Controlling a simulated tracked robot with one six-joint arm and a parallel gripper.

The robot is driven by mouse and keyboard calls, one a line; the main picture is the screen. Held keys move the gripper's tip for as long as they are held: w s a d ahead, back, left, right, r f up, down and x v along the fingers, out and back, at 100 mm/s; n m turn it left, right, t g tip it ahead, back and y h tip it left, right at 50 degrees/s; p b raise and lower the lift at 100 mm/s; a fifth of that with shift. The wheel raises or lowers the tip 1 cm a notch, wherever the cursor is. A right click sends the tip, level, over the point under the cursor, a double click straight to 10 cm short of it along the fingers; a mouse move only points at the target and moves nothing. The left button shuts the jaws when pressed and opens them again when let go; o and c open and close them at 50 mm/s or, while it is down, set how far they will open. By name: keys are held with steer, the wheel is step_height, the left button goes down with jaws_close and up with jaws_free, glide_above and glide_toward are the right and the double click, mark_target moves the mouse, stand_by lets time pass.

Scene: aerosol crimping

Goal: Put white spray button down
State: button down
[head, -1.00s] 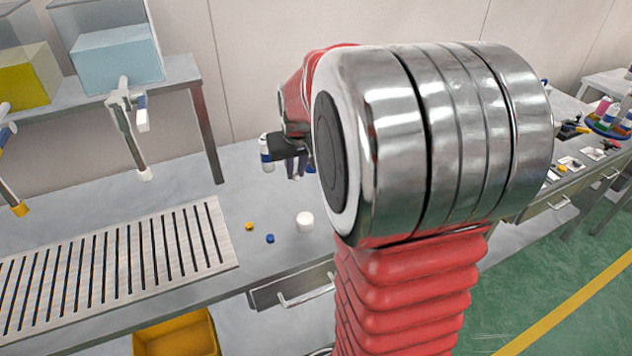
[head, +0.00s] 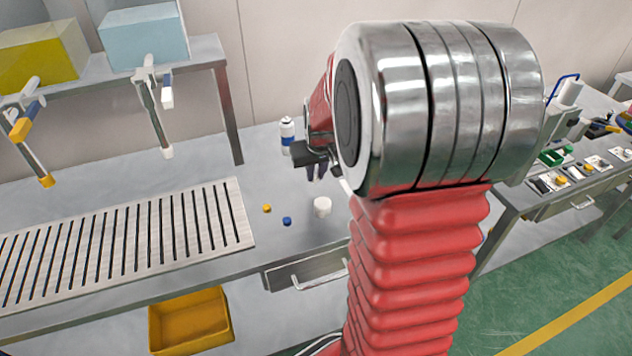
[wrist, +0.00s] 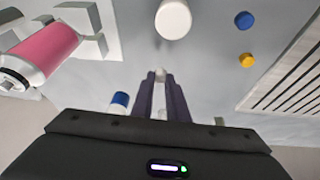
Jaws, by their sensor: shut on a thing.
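My gripper (wrist: 160,76) is shut on a small whitish piece, the white spray button (wrist: 160,71), which shows between the fingertips in the wrist view. In the head view my gripper (head: 316,172) hangs over the grey bench, behind the white cylinder (head: 322,207). The button cannot be made out there. In the wrist view a clear stretch of bench lies between the fingertips and the white cylinder (wrist: 173,18). I cannot tell the button's exact height above the bench.
A blue cap (head: 287,221) and a yellow cap (head: 267,208) lie left of the white cylinder. A slotted metal grate (head: 120,240) lies further left. A blue-and-white can (head: 287,135) stands behind my gripper. A pink cylinder (wrist: 45,50) shows left in the wrist view.

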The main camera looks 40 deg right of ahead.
mark_target(316, 181)
steer(key=shift+f, duration=1.85)
steer(key=shift+f, duration=0.1)
steer(key=c, duration=1.7)
jaws_free()
steer(key=shift+c, duration=0.2)
steer(key=v, duration=1.2)
steer(key=shift+s+a, duration=0.1)
steer(key=shift+a, duration=0.05)
